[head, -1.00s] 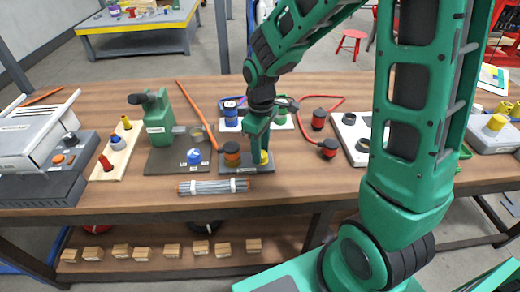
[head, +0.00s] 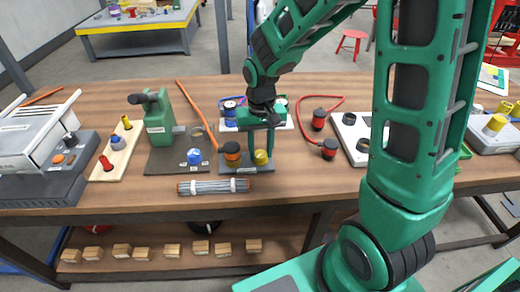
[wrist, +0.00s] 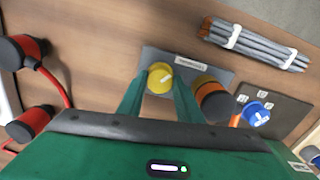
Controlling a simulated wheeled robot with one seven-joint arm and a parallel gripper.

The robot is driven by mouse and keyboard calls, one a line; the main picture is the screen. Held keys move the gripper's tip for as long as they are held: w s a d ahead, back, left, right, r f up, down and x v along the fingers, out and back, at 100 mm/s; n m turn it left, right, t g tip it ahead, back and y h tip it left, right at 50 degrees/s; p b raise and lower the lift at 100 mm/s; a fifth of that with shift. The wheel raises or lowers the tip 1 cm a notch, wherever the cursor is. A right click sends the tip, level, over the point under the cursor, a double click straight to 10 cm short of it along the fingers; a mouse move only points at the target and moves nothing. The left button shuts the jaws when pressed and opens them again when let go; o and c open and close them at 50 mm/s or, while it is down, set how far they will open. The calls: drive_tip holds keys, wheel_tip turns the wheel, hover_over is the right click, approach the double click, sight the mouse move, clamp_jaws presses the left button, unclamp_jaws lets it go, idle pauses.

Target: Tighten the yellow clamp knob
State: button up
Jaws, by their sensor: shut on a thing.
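The yellow clamp knob (head: 261,157) stands on a small dark grey plate (head: 240,169) on the bench, beside an orange-and-black knob (head: 231,154). In the wrist view the yellow knob (wrist: 160,77) shows a pale line across its top. My gripper (wrist: 159,88) points down over it, with one green finger on each side, shut on the knob. In the head view my gripper (head: 260,150) comes from above, its fingers reaching down at the knob. The plate carries a white label (wrist: 190,62) too small to read. The fingertips' contact is partly hidden.
A bundle of grey rods (head: 213,186) lies just in front of the plate. A green pump (head: 155,120) and a blue knob (head: 194,156) stand to the left. Black-and-red plugs (head: 329,148) with a red hose lie to the right.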

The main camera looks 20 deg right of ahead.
sight(261, 153)
drive_tip(key=shift+w+m, duration=0.15)
drive_tip(key=shift+m, duration=0.55)
drive_tip(key=o, duration=1)
drive_tip(key=shift+o, duration=0.2)
wheel_tip(261, 153, up, 11)
drive_tip(key=shift+f, duration=0.1)
